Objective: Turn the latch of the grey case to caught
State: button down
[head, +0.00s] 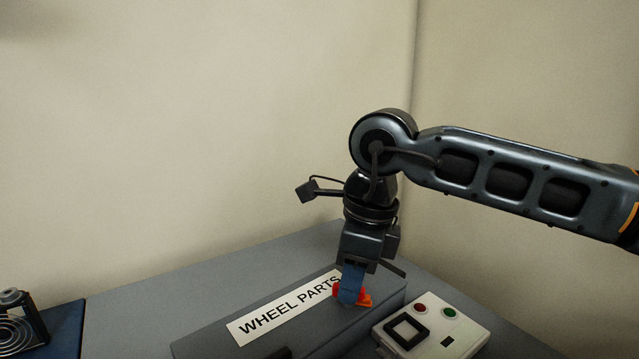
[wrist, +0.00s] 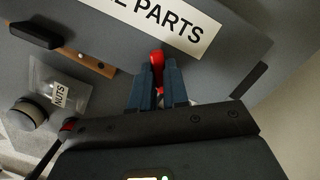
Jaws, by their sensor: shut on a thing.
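The grey case (head: 205,345) has a closed-looking lid with a white label (head: 280,308) reading "WHEEL PARTS". A small red and orange latch (head: 366,300) sits on it by the right end of the label. My gripper (head: 350,297) points down onto the latch, and its blue fingers hide part of it. In the wrist view the fingers (wrist: 158,85) stand on both sides of the red latch lever (wrist: 157,58), shut on it. The lever's rounded end shows beyond the fingertips. Whether the latch is caught cannot be told.
A white box (head: 470,328) with red and green buttons stands close right of the case. A black device (head: 22,320) is on a blue mat at far left. The wrist view shows a "NUTS" bag (wrist: 58,88), a round grey thing (wrist: 25,113) and a black handle (wrist: 35,36).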

jog(key=m+b, duration=0.1)
jog(key=m, duration=0.3)
jog(key=shift+m+t, duration=0.3)
jog(key=shift+t, duration=0.1)
jog(key=shift+m+h+b, duration=0.3)
jog(key=shift+m+b, duration=0.35)
jog(key=shift+m, duration=0.45)
jog(key=c, duration=1.6)
grip_release()
jog(key=shift+s+m, duration=0.1)
jog(key=shift+m, duration=0.2)
jog(key=o, duration=0.6)
jog(key=shift+r, duration=0.15)
jog(key=shift+a+r+p, duration=0.1)
jog(key=shift+r+p, duration=1.45)
jog(key=shift+r, duration=1.85)
